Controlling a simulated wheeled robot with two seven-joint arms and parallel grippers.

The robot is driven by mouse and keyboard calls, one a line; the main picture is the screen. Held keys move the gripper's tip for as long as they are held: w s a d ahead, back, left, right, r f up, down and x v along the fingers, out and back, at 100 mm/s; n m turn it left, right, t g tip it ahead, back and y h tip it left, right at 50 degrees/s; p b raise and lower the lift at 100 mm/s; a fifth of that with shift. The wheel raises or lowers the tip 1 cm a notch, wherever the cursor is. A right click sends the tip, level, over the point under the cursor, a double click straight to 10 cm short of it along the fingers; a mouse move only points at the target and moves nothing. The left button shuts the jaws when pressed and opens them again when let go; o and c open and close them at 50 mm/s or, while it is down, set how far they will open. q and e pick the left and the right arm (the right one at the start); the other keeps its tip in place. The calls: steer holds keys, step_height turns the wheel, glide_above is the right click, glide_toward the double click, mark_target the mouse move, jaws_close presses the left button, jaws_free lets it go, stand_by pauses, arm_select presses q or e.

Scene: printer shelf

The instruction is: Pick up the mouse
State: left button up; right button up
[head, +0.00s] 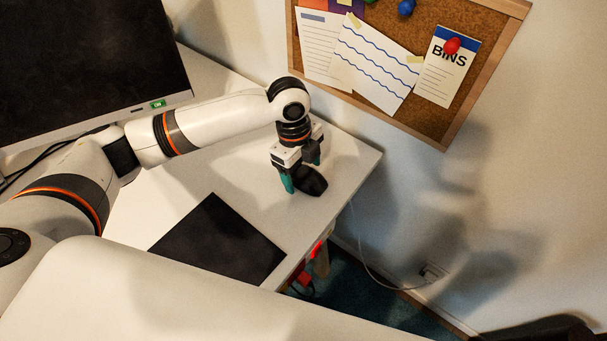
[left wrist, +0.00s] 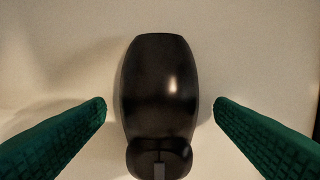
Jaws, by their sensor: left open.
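The black mouse (head: 312,181) lies on the white desk near its right corner. In the left wrist view the mouse (left wrist: 160,88) fills the middle, with its wheel end toward the bottom edge. My left gripper (head: 301,177) is over the mouse, pointing down. Its two green fingers are open, one on each side of the mouse, and a gap shows between each fingertip and the mouse in the left wrist view (left wrist: 160,110). In the head view the gripper hides part of the mouse. My right gripper is not in view.
A black mouse pad (head: 218,243) lies on the white desk (head: 180,195), left of and nearer than the mouse. A dark monitor (head: 85,65) stands at the left. A corkboard (head: 450,110) with papers hangs on the wall behind. The desk's right edge is close to the mouse.

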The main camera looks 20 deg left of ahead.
arm_select(q)
steer(key=c, duration=1.1)
